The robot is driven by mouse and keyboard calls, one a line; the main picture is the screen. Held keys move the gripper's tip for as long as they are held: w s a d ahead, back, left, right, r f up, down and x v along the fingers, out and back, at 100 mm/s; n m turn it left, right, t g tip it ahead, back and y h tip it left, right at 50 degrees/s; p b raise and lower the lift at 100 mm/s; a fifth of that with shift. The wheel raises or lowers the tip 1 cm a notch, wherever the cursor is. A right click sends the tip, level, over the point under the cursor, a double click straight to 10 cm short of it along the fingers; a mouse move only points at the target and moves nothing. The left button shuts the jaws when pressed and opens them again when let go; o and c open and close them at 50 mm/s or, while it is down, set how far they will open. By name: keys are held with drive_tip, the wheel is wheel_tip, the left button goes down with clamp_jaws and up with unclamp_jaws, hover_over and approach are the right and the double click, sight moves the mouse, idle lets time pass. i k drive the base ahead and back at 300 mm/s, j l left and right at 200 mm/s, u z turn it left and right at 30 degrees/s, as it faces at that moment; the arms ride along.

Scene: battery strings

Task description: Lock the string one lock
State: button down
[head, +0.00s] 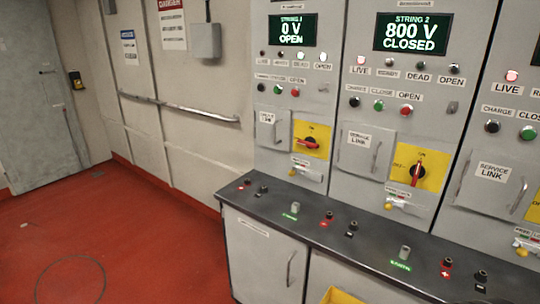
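The string one panel (272,100) stands left of the string two panel. Its display (292,30) reads STRING 1, 0 V, OPEN. Its red rotary handle (309,143) lies nearly horizontal, slightly tilted, on a yellow plate (318,131). The string one service link door (270,132) looks closed. My gripper is not in view.
The string two display (412,33) reads 800 V, CLOSED; its red handle (416,174) is near vertical. A dark counter (325,232) with several sockets juts out below the panels. A yellow object (341,296) shows at the bottom edge. Red floor (130,225) is clear at left.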

sight(291, 173)
drive_tip(key=i+j, duration=0.4)
drive_tip(key=i, duration=0.25)
drive_tip(key=i+j+z, duration=0.1)
drive_tip(key=i+j, duration=0.3)
drive_tip(key=i, duration=0.25)
drive_tip(key=i+j, duration=0.5)
drive_tip(key=i, duration=0.15)
drive_tip(key=l+z, duration=0.05)
